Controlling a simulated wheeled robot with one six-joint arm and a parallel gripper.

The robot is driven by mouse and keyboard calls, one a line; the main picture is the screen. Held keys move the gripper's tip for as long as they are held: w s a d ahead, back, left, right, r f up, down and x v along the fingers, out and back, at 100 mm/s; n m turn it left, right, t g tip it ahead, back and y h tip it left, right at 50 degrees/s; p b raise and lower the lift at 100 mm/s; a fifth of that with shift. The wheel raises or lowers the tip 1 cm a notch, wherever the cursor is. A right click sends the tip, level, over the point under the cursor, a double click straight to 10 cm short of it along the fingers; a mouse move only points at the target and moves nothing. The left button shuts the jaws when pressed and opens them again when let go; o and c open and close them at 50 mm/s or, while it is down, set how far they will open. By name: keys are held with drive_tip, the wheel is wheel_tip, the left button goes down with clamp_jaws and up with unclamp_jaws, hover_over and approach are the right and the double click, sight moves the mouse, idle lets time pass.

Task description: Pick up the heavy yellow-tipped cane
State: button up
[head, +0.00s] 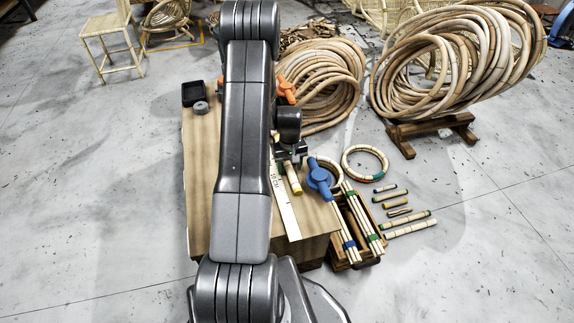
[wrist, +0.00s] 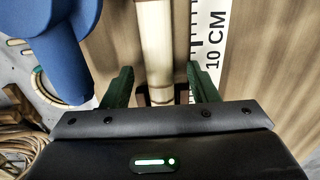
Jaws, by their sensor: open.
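A thick pale cane (head: 292,178) lies on the workbench beside the white ruler, its near end looking yellowish in the head view. In the wrist view the cane (wrist: 155,40) runs up the picture between my gripper's two green fingers. My gripper (wrist: 160,78) is open, with a finger on each side of the cane and a gap showing on both sides. A dark band crosses the cane close to the palm. The cane's far part is hidden by my gripper and arm in the head view.
The white ruler (head: 284,200) lies right alongside the cane. A blue clamp-like tool (head: 320,180) stands close on the other side. The workbench (head: 200,200) also holds a black box (head: 193,93). A crate of sticks (head: 345,250) and several loose canes (head: 408,223) are on the right.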

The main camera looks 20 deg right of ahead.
drive_tip(key=shift+f, duration=0.3)
drive_tip(key=c, duration=1.1)
drive_tip(key=shift+r, duration=0.2)
